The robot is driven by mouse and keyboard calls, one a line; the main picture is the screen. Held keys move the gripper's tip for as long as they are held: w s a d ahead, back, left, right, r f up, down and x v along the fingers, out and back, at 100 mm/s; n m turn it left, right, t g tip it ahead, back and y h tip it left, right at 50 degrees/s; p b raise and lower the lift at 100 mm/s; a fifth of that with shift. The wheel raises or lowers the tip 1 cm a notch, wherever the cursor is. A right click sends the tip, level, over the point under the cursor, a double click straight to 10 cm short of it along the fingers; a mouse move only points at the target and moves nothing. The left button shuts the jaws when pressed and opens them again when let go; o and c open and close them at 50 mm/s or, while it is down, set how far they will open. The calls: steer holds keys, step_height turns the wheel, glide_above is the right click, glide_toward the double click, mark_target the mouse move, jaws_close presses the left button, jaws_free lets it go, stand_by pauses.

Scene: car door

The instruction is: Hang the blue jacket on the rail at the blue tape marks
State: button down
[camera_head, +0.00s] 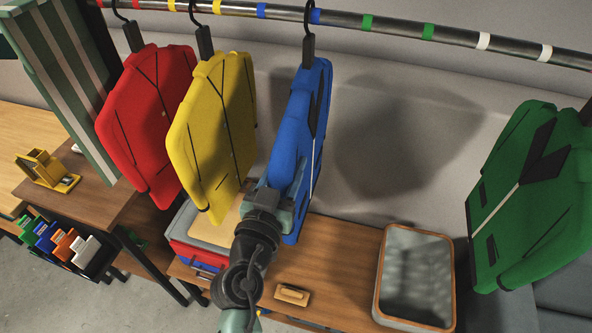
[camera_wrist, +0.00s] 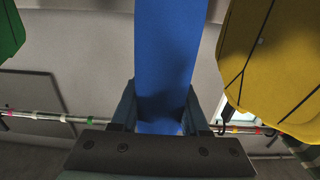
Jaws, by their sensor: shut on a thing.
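The blue jacket (camera_head: 304,115) is upright below the rail (camera_head: 400,30), seen nearly edge-on in the head view. Its black hook (camera_head: 309,17) is at the rail, beside the right one of two blue tape marks (camera_head: 316,16). The other blue mark (camera_head: 261,10) is to the left. I cannot tell whether the hook bears on the rail. My gripper (camera_head: 284,205) is shut on the jacket's lower part. In the wrist view the blue jacket (camera_wrist: 172,55) stands between the fingers of my gripper (camera_wrist: 160,115).
A yellow jacket (camera_head: 215,125) and a red jacket (camera_head: 150,120) hang to the left; a green jacket (camera_head: 530,200) is at the far right. Below are a wooden bench (camera_head: 335,270), a grey bin (camera_head: 415,318) and a brush-like block (camera_head: 291,295). Space right of the blue jacket is clear.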

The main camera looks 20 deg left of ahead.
steer(key=shift+a+r+b, duration=0.15)
steer(key=shift+a+b, duration=0.85)
steer(key=shift+a, duration=0.75)
steer(key=shift+f+b, duration=0.3)
steer(key=shift+b, duration=0.25)
